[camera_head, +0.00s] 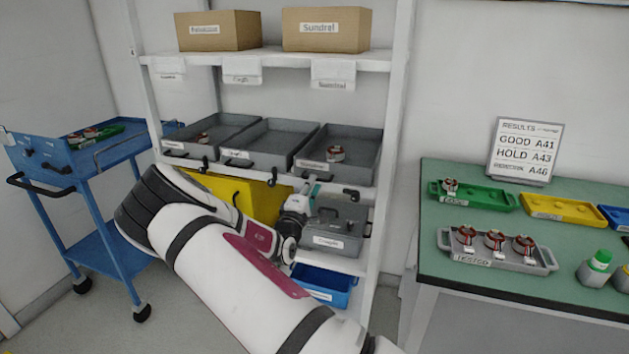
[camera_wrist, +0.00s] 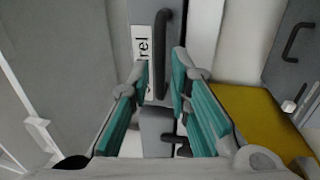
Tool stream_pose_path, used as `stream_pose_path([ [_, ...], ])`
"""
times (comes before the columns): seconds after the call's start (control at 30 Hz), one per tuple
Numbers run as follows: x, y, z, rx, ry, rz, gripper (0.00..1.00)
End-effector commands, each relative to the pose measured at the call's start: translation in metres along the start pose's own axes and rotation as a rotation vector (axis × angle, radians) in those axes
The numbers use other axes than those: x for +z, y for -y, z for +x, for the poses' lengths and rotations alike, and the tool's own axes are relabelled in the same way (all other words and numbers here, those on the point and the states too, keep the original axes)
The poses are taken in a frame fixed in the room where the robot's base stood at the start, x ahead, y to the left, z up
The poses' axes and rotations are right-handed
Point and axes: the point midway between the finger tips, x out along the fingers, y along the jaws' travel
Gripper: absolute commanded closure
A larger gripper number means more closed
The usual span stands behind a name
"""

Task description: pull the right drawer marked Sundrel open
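The right drawer (camera_head: 368,163) is a grey open-topped tray on the middle shelf, with a red and white part (camera_head: 335,154) in it. Its front lines up roughly with the drawers to its left. In the wrist view its front carries a white label ending in "rel" (camera_wrist: 143,47) and a dark bar handle (camera_wrist: 162,50). My gripper (camera_head: 311,184) is at the drawer's front, below its label. In the wrist view my gripper (camera_wrist: 162,76) is open, its teal fingers on either side of the handle's line. I cannot tell whether they touch it.
Two more grey drawers (camera_head: 268,140) sit to the left. Below are a yellow panel (camera_head: 225,188), a grey case (camera_head: 340,225) and a blue bin (camera_head: 325,282). A blue cart (camera_head: 75,165) stands left and a green-topped table (camera_head: 470,285) right.

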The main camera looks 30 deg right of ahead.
Motion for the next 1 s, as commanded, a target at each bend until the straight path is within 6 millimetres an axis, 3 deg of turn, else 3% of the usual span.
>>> stream_pose_path([
  [0.1, 0.001, 0.001, 0.018, -0.001, 0.001, 0.0, 0.82],
  [0.3, 0.0, 0.0, 0.032, -0.001, 0.0, 0.0, 0.82],
  [0.6, 0.0, 0.0, 0.034, -0.001, -0.001, 0.0, 0.82],
  [0.7, 0.0, 0.0, 0.033, -0.001, -0.001, 0.0, 1.0],
  [1.0, 0.0, 0.0, 0.032, -0.002, -0.001, 0.0, 1.0],
])
